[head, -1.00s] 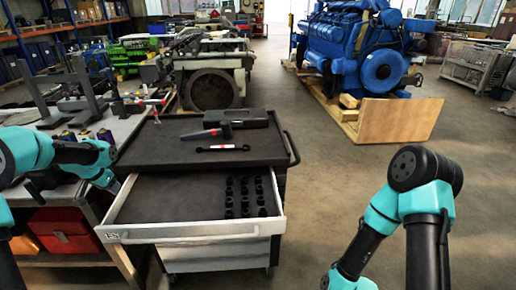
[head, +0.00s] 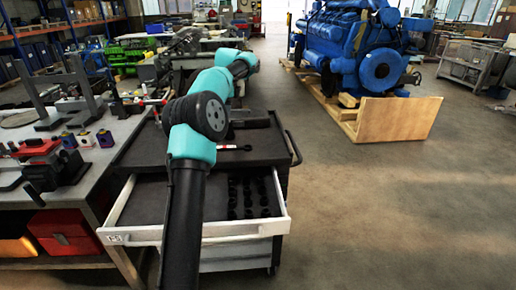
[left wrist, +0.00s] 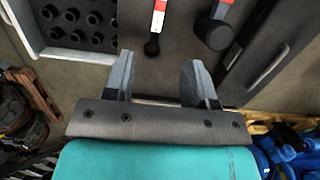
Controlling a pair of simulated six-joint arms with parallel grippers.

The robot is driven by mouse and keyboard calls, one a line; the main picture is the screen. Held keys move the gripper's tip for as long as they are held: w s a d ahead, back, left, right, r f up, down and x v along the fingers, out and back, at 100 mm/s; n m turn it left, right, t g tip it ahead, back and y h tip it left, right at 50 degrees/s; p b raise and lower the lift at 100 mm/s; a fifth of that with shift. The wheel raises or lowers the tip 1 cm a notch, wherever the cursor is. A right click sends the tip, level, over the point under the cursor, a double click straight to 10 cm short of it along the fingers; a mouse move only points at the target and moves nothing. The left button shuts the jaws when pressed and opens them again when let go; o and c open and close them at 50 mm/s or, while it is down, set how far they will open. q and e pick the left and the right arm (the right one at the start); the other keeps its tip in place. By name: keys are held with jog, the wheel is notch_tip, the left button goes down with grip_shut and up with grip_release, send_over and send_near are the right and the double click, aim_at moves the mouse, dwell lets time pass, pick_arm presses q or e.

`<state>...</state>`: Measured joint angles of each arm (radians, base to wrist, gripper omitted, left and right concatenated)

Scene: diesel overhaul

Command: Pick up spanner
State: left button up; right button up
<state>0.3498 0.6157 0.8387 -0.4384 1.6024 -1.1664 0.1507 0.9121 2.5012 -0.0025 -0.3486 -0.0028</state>
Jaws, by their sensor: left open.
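The spanner (head: 228,147) is black with a white and red band and lies on the dark top of the tool cart. My arm hides its left part in the head view. In the left wrist view the spanner (left wrist: 158,22) runs down from the top edge, its black end just above the gap between my fingers. My left gripper (left wrist: 160,78) is open and empty, apart from the spanner. In the head view its fingers are hidden behind my arm. My right gripper is not in view.
The open drawer (head: 135,233) below holds several black sockets (head: 250,197). A workbench (head: 110,150) stands left. The floor right of the cart is clear.

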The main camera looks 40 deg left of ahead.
pick_arm(q)
jog(key=shift+w+d+r, duration=0.1)
jog(key=shift+d+r, duration=0.05)
send_over(225, 147)
jog(key=f, duration=1.2)
jog(key=shift+w+d+f, duration=0.1)
jog(key=shift+w+d, duration=0.05)
jog(key=shift+d, duration=0.05)
jog(key=shift+a+f, duration=0.15)
jog(key=shift+f, duration=1.15)
jog(key=shift+a+f, duration=0.15)
jog(key=shift+f, duration=1.15)
jog(key=shift+c, duration=0.2)
grip_shut()
